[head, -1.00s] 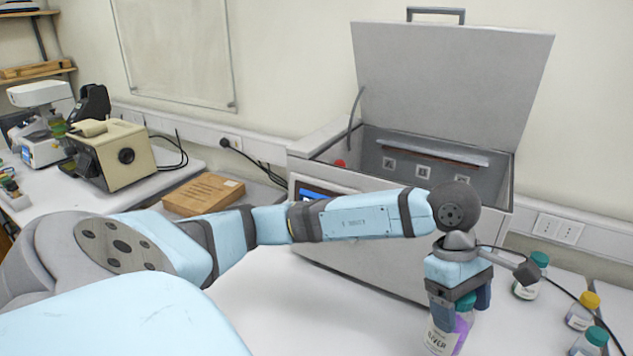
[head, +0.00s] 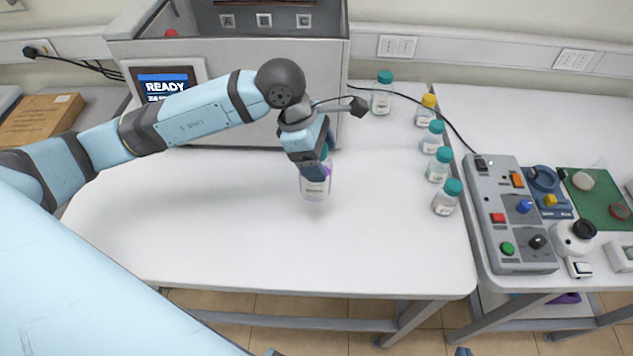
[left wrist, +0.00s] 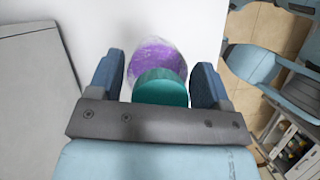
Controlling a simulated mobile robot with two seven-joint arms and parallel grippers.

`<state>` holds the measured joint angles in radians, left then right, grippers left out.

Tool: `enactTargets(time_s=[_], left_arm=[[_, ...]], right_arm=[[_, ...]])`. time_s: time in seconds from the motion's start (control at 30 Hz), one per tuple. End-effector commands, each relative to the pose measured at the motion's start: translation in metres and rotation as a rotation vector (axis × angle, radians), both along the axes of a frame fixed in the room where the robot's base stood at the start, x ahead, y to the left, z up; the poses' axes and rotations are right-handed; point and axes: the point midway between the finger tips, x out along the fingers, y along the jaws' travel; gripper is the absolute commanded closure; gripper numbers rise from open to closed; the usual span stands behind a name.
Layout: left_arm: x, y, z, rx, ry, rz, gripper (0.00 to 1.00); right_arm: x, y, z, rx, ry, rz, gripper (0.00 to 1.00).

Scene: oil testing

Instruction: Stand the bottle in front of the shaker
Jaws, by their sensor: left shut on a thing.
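The bottle (head: 316,189) has a teal cap and a pale label. It is upright in front of the shaker's right end, and purple shows inside it in the left wrist view (left wrist: 158,58). My left gripper (head: 313,172) is shut on it near the cap from above. I cannot tell whether its base touches the table. In the left wrist view my gripper's fingers (left wrist: 160,75) are on either side of the teal cap. The shaker (head: 238,130) is a grey box with a READY screen, standing at the back of the white table. My right gripper is not in view.
Several capped bottles (head: 441,166) stand in a row along the table's right side. A grey control panel (head: 511,215) is on the table to the right. A cardboard box (head: 38,118) lies at far left.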

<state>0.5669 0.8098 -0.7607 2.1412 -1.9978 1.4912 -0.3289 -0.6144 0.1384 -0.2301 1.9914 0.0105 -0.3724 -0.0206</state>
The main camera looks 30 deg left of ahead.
Motion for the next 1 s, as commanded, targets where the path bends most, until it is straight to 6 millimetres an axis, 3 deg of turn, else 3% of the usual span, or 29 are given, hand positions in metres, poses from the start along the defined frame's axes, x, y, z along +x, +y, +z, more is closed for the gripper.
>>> enactTargets(time_s=[0.1,0.3,0.53,0.77,1.0], left_arm=[[-0.001,0.000,-0.029,0.000,0.006,0.001,0.84],[0.000,0.000,-0.062,-0.001,0.001,0.001,0.84],[0.000,-0.001,-0.078,-0.002,0.002,0.000,0.84],[0.000,0.000,-0.109,-0.001,0.000,0.000,0.84],[0.001,0.000,-0.112,-0.001,-0.002,-0.001,0.84]], right_arm=[[0.001,-0.002,0.008,-0.003,-0.004,-0.004,1.00],[0.000,-0.003,0.013,-0.004,-0.004,-0.005,1.00],[-0.001,-0.003,0.013,-0.003,0.001,-0.007,1.00],[-0.002,-0.003,0.018,-0.005,0.003,-0.007,1.00],[-0.002,-0.003,0.017,-0.004,0.003,-0.009,1.00]])
